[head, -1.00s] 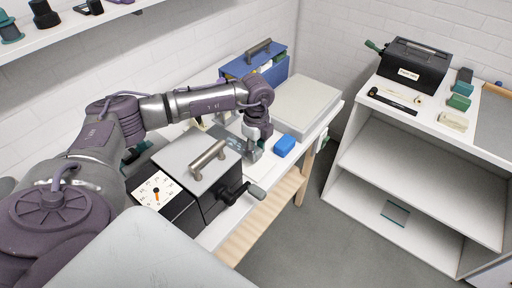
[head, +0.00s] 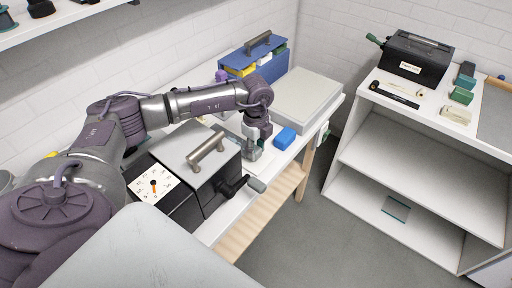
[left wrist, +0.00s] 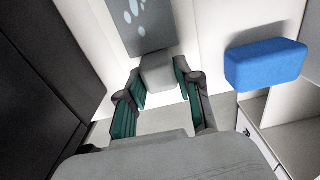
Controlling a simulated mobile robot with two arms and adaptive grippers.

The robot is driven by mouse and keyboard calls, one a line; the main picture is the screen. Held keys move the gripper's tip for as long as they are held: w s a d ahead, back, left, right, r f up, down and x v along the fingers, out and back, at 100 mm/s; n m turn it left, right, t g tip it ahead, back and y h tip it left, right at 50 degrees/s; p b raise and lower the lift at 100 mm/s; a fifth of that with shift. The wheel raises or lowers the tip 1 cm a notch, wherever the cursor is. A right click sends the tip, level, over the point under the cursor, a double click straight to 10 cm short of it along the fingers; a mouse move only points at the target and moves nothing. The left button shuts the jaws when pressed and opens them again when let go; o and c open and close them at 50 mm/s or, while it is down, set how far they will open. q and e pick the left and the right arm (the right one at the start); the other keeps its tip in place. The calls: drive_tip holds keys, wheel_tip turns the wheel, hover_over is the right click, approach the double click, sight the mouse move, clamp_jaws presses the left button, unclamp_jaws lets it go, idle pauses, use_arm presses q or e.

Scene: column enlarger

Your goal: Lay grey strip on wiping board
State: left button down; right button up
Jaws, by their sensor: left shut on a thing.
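My left gripper (head: 252,146) is over the bench beside the black box. In the left wrist view, its teal-padded fingers (left wrist: 157,98) are closed around a light grey block (left wrist: 158,74). The block meets the near end of a slate-grey flat piece with pale drop-shaped marks (left wrist: 145,24). This looks like the grey strip, with the block as its held end; I cannot tell whether they are joined. The arm hides much of it in the head view. A broad pale grey slab (head: 300,95) lies farther along the bench; I cannot tell whether it is the wiping board. My right gripper is not in view.
A blue block (head: 284,138) lies just right of my gripper and also shows in the left wrist view (left wrist: 265,64). The black box with a metal handle (head: 208,150) stands close on the left. A blue caddy (head: 253,62) stands behind. White shelves (head: 420,150) are at right.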

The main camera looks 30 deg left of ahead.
use_arm(q)
drive_tip(key=shift+f, duration=0.35)
idle(0.9)
drive_tip(key=c, duration=0.7)
unclamp_jaws()
drive_tip(key=shift+r+p, duration=2.65)
drive_tip(key=shift+r, duration=1.35)
wheel_tip(320, 180, up, 12)
drive_tip(key=shift+f, duration=0.1)
